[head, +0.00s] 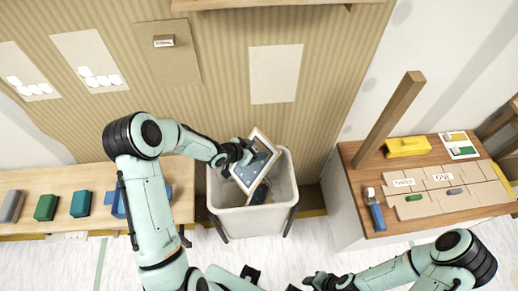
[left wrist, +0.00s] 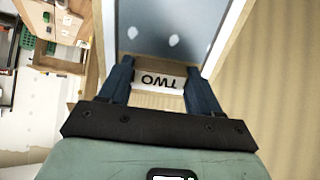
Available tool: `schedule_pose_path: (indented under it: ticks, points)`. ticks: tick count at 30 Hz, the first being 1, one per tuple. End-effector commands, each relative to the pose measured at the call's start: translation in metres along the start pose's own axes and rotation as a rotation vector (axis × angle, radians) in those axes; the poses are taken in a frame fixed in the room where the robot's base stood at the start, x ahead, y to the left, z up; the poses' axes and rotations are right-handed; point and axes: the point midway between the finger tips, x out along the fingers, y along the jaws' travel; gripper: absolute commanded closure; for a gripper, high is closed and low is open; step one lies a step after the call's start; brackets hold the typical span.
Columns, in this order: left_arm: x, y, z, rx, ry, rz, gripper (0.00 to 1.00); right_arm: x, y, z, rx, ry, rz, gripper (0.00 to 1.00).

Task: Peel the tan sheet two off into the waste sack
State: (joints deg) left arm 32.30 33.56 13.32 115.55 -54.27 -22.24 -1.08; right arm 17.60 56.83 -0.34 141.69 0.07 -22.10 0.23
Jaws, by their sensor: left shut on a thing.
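My left gripper (head: 240,152) is shut on the label tab marked TWO (left wrist: 160,80) of sheet two (head: 262,153). The tab shows between the two fingers in the left wrist view. The face of the sheet towards me is blue-grey with white dots and a pale border; it also shows in the left wrist view (left wrist: 185,30). The sheet hangs tilted over the open waste sack (head: 285,180), its lower part at or inside the mouth. I cannot tell whether it touches the sack. My right gripper (head: 318,281) is low in the head view, its jaws unclear.
A bench (head: 352,205) on the right holds tan pieces, a yellow block (head: 408,146), a blue tool (head: 375,212) and a wooden post (head: 390,120). A shelf (head: 20,228) on the left holds several coloured blocks. A tan sheet (head: 275,75) and a brown panel (head: 180,75) are on the striped wall.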

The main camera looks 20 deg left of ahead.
Motion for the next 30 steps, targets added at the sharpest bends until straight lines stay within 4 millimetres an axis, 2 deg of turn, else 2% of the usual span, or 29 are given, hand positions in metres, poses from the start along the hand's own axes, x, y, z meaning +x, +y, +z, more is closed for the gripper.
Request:
schedule_pose_path:
  ticks: [11, 30]
  points:
    - [0.002, 0.001, 0.003, 0.002, 0.000, -0.001, 0.68, 0.005, 0.002, 0.002, 0.001, -0.003, 0.001, 0.57]
    - [0.050, 0.001, 0.060, 0.002, 0.001, -0.001, 0.68, 0.059, 0.028, 0.018, 0.011, -0.031, 0.011, 0.57]
